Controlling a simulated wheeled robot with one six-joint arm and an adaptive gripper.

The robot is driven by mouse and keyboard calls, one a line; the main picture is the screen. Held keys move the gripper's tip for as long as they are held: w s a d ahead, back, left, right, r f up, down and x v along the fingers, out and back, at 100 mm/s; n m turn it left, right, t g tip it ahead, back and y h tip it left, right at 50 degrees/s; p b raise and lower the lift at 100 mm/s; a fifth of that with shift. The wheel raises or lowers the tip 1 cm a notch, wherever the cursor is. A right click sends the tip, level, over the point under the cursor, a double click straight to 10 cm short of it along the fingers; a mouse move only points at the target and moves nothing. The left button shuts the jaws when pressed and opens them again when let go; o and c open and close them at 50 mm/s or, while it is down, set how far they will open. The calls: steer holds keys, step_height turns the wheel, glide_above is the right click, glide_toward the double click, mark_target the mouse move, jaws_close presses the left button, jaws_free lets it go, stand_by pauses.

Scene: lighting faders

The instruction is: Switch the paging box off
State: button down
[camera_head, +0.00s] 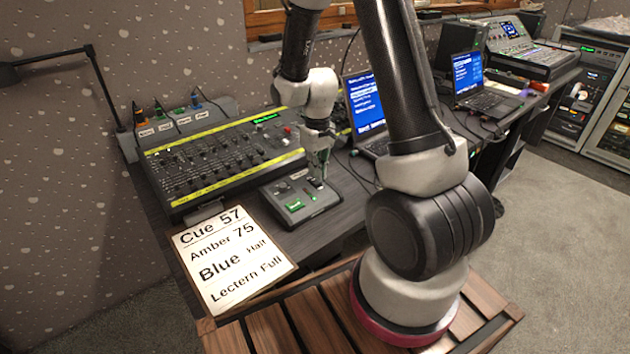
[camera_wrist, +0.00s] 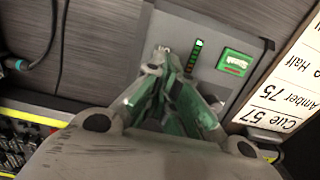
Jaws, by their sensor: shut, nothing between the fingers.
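The paging box (camera_head: 322,207) is a small grey box on the desk in front of the fader console, and it also fills the upper middle of the wrist view (camera_wrist: 178,28). A lit green panel (camera_wrist: 237,62) and a strip of small lights (camera_wrist: 196,55) show on its top. My gripper (camera_head: 319,179) is shut and empty, pointing down over the right part of the box. In the wrist view, its green-padded fingers (camera_wrist: 163,62) end beside a small metallic part, which may be the switch. The fingers hide part of the box; I cannot tell whether they touch it.
The fader console (camera_head: 225,155) with yellow strips stands behind the box. A printed cue sheet (camera_head: 232,258) lies at front left. An open laptop (camera_head: 366,103) and cables are to the right. A thin lamp arm (camera_head: 105,85) rises at left.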

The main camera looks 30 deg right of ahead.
mark_target(317, 183)
steer(key=shift+f, duration=1.25)
stand_by(0.7)
steer(key=shift+r, duration=0.1)
steer(key=shift+r, duration=3.45)
steer(key=s+d+r+m+t, duration=0.1)
steer(key=s+r+t, duration=0.3)
steer(key=s+r, duration=1.7)
steer(key=shift+s+r+m, duration=0.3)
steer(key=shift+r+m, duration=0.3)
steer(key=shift+r, duration=0.2)
